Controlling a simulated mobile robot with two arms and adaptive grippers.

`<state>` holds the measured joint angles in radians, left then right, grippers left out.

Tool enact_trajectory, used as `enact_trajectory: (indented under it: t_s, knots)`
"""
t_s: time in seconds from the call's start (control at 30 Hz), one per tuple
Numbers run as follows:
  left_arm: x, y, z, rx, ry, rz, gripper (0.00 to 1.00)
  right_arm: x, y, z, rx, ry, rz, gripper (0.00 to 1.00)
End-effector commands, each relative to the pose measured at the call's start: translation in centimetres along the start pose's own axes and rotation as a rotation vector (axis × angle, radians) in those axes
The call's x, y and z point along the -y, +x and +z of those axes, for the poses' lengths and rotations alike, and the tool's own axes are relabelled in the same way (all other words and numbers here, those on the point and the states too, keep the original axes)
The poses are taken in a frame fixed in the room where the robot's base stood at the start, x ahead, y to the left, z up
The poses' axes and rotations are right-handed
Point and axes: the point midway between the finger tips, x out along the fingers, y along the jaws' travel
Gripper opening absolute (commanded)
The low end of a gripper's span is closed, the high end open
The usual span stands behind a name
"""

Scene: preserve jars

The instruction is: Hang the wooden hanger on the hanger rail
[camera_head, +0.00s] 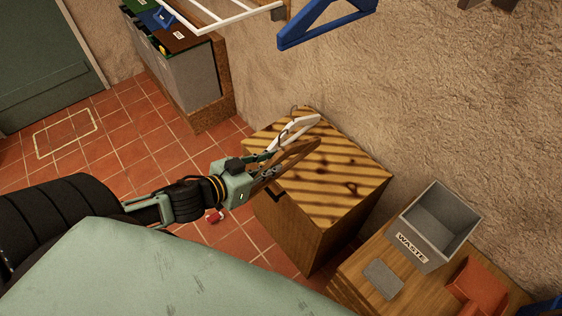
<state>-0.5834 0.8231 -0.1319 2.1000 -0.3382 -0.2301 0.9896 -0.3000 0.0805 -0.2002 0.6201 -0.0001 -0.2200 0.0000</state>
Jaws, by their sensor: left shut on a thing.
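My left gripper (268,172) is shut on the brown wooden hanger (298,153), at the left edge of a striped wooden cabinet top. The hanger slants up and right from the jaws, in front of the cabinet top. A white hanger (299,128) with a metal hook shows just behind it; I cannot tell whether the two touch. A white rail-like frame (228,18) is cut off by the top edge, and I cannot tell whether it is the hanger rail. My right gripper is not in view.
The striped wooden cabinet (345,180) stands against the rough wall. A blue angled piece (325,22) is on the wall above. A grey waste bin (408,249), a grey slab (383,278) and an orange box (477,286) are at lower right. The tiled floor (110,140) at left is mostly clear.

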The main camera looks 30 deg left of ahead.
Motion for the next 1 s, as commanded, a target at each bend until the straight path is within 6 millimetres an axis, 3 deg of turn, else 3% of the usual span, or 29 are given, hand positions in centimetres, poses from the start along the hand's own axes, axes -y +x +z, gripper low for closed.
enact_trajectory:
  t_s: [0.03,0.2,0.57,0.77,1.0]
  knots:
    - [1.9,0.8,-0.8,-0.005,-0.001,-0.017,0.0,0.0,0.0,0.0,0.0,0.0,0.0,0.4]
    - [7.3,2.7,-3.4,-0.005,-0.019,-0.059,0.0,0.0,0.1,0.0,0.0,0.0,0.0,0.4]
    - [16.0,4.2,-11.7,-0.006,-0.042,-0.108,0.0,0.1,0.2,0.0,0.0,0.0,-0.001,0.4]
    - [19.2,3.6,-17.8,-0.007,-0.043,-0.101,0.0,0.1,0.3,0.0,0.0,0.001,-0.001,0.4]
    - [21.8,0.8,-28.2,-0.013,-0.021,-0.041,0.0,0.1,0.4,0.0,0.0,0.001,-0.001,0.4]
